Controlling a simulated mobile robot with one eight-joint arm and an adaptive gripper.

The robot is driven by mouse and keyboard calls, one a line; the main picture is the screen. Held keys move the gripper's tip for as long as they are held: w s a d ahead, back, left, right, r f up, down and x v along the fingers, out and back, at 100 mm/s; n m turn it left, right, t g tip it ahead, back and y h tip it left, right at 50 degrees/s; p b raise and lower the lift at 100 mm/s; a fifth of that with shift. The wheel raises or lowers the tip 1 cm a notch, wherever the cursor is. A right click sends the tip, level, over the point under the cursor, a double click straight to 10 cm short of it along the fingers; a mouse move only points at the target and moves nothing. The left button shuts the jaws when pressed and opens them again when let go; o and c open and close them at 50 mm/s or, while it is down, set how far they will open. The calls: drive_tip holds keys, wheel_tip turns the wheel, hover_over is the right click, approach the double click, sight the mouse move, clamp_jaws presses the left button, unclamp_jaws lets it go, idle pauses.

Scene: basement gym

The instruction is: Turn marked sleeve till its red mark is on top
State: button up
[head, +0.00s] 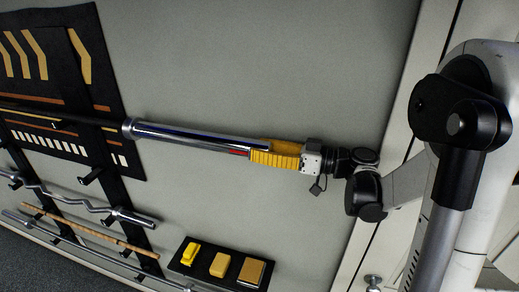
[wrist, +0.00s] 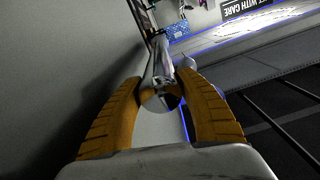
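The marked sleeve (head: 190,135) is a long chrome cylinder at the end of a bar. In the head view it slants from the wall rack at left down to my gripper. A small red mark (head: 239,152) shows on its lower side, close to the fingers, not on top. My gripper (head: 262,153) has yellow fingers around the free end of the sleeve. In the wrist view the sleeve's round end (wrist: 160,98) sits between the two fingers, which seem to press on both sides. No red shows in the wrist view.
The dark wall rack (head: 75,50) holds the bar, with a curled bar (head: 70,195) and thinner rods below it. A black tray (head: 222,265) with yellow and tan blocks is below the sleeve. The grey wall (wrist: 65,60) runs close along the sleeve's left side in the wrist view.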

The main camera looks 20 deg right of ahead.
idle(0.4)
drive_tip(key=m+b, duration=0.3)
drive_tip(key=shift+f+m, duration=0.15)
drive_tip(key=shift+m, duration=0.25)
drive_tip(key=m+b, duration=0.2)
drive_tip(key=m, duration=0.3)
drive_tip(key=shift+b, duration=0.35)
drive_tip(key=m+b, duration=0.1)
drive_tip(key=m, duration=0.4)
drive_tip(key=shift+b, duration=0.4)
drive_tip(key=shift+m+b, duration=0.55)
drive_tip(key=shift+m, duration=1.25)
drive_tip(key=o, duration=1.2)
